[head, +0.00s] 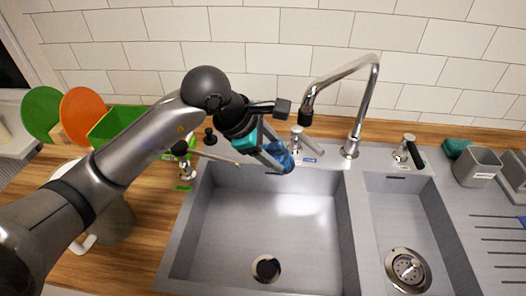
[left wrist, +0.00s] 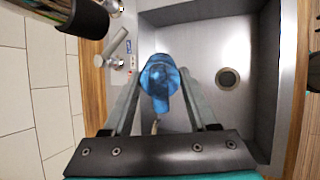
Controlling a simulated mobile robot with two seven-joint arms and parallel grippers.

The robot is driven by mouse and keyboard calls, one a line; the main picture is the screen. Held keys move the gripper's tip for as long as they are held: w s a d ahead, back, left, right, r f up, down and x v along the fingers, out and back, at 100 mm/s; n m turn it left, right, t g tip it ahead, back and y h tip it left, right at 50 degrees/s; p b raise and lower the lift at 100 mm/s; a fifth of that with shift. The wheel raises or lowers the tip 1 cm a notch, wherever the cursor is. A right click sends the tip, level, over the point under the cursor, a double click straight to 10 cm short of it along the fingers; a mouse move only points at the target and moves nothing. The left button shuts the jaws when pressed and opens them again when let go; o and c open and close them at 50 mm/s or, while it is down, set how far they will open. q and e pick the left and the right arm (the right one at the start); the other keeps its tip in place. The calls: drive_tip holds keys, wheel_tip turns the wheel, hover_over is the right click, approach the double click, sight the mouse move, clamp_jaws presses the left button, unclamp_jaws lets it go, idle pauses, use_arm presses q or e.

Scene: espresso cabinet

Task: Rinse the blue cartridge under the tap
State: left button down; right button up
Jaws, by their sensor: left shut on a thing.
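My left gripper (head: 275,150) is shut on the cartridge. The curved metal tap (head: 357,100) stands behind the sink, its dark spout end (head: 306,115) above and to the right of the cartridge. I see no water coming from it. In the left wrist view the dark spout end (left wrist: 88,20) is at the upper left. My right gripper is not in view.
A tap lever (head: 307,144) sits close to the held cartridge, on the sink's back rim. A black-handled valve (head: 408,151) and a grey cup (head: 477,167) stand at the right. Orange (head: 84,114) and green (head: 42,113) plates stand at the left. The basin is empty.

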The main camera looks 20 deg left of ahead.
use_arm(q)
drive_tip(key=shift+w+d+f+b, duration=0.15)
drive_tip(key=shift+w+d+b, duration=0.15)
drive_tip(key=shift+w, duration=0.35)
drive_tip(key=shift+w+d+f+b, duration=0.15)
drive_tip(key=shift+w+d+b, duration=0.1)
drive_tip(key=shift+w+d, duration=0.3)
drive_tip(key=shift+w+d+f+b, duration=0.15)
drive_tip(key=shift+w+d+b, duration=0.1)
drive_tip(key=shift+w, duration=0.5)
